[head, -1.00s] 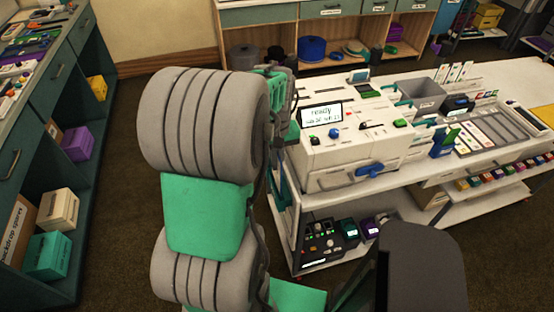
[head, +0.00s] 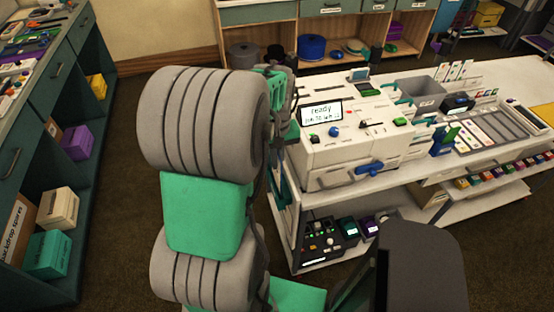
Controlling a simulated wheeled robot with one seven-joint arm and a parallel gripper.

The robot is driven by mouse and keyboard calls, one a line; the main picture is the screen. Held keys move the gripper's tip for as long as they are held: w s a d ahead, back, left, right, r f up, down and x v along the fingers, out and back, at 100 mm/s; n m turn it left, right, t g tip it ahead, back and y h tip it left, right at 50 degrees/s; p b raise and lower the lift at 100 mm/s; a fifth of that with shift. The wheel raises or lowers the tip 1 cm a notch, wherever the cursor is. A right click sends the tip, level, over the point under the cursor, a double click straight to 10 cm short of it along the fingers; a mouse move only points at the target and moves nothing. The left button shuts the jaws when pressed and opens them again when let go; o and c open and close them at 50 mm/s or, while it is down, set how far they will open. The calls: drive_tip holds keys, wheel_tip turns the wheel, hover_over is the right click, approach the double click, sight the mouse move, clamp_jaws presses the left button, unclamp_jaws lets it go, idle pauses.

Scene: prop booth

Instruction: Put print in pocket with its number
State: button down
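A white printer-like machine (head: 345,150) stands on the cart, with a small screen (head: 321,113) reading "ready" above a smaller line I cannot read. No print can be clearly made out. My gripper (head: 283,95) is at the machine's left edge, mostly hidden behind my own arm. Its fingers and anything between them cannot be seen.
A grey bin (head: 423,93) and several upright cards (head: 462,72) stand at the back of the cart top (head: 525,70). Coloured blocks (head: 500,175) line a lower ledge. Dark shelves (head: 50,150) stand at the left, a cabinet with spools (head: 312,48) behind. Brown floor is open between.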

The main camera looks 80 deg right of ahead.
sight(277, 174)
drive_tip(key=shift+f+b, duration=2.1)
drive_tip(key=shift+f, duration=1.2)
drive_tip(key=c, duration=2.1)
unclamp_jaws()
drive_tip(key=o, duration=0.5)
drive_tip(key=shift+o, duration=0.2)
wheel_tip(277, 174, up, 8)
drive_tip(key=shift+b, duration=0.35)
drive_tip(key=shift+f, duration=0.1)
